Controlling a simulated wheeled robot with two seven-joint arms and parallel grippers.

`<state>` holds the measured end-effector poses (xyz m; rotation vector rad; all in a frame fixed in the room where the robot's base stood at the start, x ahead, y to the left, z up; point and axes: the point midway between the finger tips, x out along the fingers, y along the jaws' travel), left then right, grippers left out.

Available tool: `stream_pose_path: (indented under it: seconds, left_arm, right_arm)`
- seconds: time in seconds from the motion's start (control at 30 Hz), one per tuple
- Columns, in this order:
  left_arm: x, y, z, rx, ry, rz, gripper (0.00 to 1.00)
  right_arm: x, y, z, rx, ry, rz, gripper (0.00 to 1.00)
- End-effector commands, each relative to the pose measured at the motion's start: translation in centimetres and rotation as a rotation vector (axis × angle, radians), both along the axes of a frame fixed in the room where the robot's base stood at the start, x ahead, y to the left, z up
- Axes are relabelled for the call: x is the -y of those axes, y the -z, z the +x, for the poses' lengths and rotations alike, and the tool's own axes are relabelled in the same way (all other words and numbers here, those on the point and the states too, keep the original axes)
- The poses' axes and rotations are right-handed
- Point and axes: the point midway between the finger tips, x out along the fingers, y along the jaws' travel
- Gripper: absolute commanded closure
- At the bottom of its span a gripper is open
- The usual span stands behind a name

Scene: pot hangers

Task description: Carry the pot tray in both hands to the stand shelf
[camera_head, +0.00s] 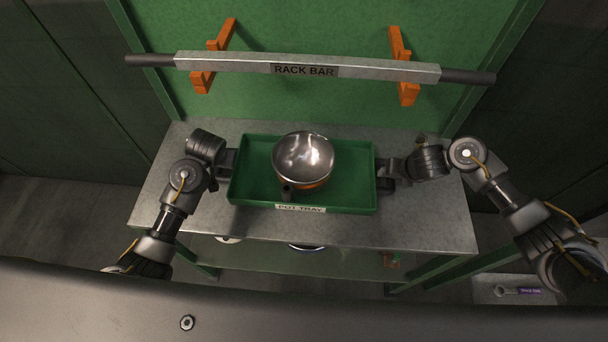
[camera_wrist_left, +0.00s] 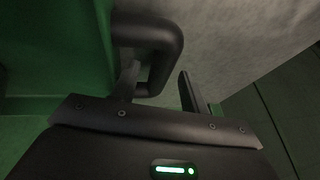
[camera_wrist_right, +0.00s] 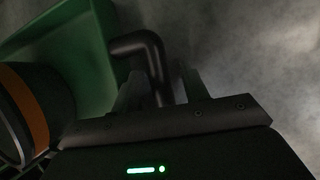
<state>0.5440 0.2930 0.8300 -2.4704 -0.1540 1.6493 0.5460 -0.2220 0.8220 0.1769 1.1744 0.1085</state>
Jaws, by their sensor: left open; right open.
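The green pot tray (camera_head: 250,195), labelled POT TRAY, rests on the grey top of the stand (camera_head: 420,225). A steel pot (camera_head: 303,157) with an orange band and a dark handle stands inside it. My left gripper (camera_head: 230,162) is at the tray's left end; in the left wrist view its open fingers (camera_wrist_left: 160,88) are on either side of a dark tray handle (camera_wrist_left: 152,32). My right gripper (camera_head: 388,170) is at the right end; in the right wrist view its open fingers (camera_wrist_right: 160,85) straddle the other dark handle (camera_wrist_right: 140,42).
A rack bar (camera_head: 230,62) on orange brackets (camera_head: 400,65) crosses the green back panel above the tray. A lower green shelf (camera_head: 350,265) lies under the top, with partly hidden items (camera_head: 307,247) on it. The grey top is clear in front of the tray.

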Motion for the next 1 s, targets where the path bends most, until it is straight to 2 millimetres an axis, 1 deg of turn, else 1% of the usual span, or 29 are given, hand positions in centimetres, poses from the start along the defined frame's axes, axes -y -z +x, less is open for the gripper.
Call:
stream_pose_path:
  seconds: [0.2,0.33,0.5,0.67,0.77,0.87,1.0]
  left_arm:
    - [0.7,-3.3,-1.4,0.003,0.0,-0.001,0.55]
    - [1.0,-5.0,-2.1,0.002,-0.001,0.0,0.55]
    - [1.1,-6.0,-2.6,0.001,-0.001,0.0,0.55]
    - [1.2,-6.1,-2.6,-0.001,-0.001,0.001,0.55]
    - [1.2,-6.1,-2.6,-0.001,-0.001,0.001,0.55]
    - [1.2,-6.1,-2.6,-0.001,-0.001,0.0,0.55]
    - [1.2,-6.1,-2.6,-0.001,-0.001,0.0,0.55]
  right_arm:
    - [0.0,0.0,0.0,0.0,0.0,0.001,0.55]
    - [0.0,0.0,0.0,0.0,0.0,0.001,0.55]
    - [0.0,0.0,0.0,0.0,0.0,0.001,0.55]
    - [0.0,-0.2,-0.1,0.001,-0.001,0.001,0.55]
    - [0.1,-1.1,-0.3,0.004,-0.002,0.002,0.55]
    - [0.4,-2.7,-1.0,0.005,-0.005,0.0,0.55]
    - [1.0,-5.6,-2.2,0.006,-0.005,0.0,0.55]
